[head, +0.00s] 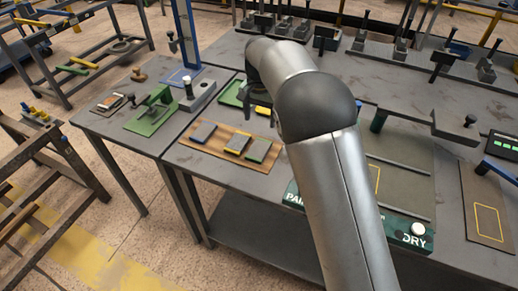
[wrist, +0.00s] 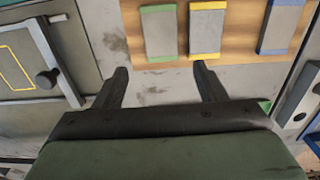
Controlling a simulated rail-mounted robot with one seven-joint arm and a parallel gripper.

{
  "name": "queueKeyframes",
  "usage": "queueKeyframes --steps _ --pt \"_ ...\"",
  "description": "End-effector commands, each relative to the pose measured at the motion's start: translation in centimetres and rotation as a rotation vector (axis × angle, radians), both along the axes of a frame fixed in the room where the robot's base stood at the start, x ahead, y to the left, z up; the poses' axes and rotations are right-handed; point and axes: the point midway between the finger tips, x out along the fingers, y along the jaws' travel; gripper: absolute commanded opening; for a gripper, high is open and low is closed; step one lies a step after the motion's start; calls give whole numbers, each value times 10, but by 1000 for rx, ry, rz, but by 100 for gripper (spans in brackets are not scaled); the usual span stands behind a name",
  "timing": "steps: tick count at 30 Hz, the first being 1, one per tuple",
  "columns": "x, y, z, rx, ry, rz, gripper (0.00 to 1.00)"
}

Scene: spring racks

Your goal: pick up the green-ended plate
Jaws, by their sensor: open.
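The green-ended plate (head: 258,150) is a grey block with green ends, rightmost of three plates on a brown board (head: 222,144) in the head view. In the wrist view the green-ended plate (wrist: 158,33) is the leftmost of the three, at the top of the picture. My gripper (wrist: 158,80) is open and empty there, its two dark fingers apart over grey table. The plate lies ahead of the fingertips, roughly centred between them and not in the jaws. In the head view my arm hides most of the gripper.
A yellow-ended plate (wrist: 207,28) lies close beside the green-ended one, with a blue-ended plate (wrist: 281,24) beyond it. A green clamp fixture (head: 152,108) stands on the left table. Racks with black knobs (head: 437,65) line the back.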

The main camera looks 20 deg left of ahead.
Motion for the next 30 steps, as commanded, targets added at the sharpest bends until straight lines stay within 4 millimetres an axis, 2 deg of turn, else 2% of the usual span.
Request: queueKeyframes --steps 3,9,17,25,30 --pt "-1 -1 -26 -3 4 -1 65" --pt "0 0 -61 0 2 0 65" --pt "-2 0 -79 -1 2 1 65" --pt "-6 2 -117 -1 2 0 65" --pt "-5 2 -125 1 -1 0 65"
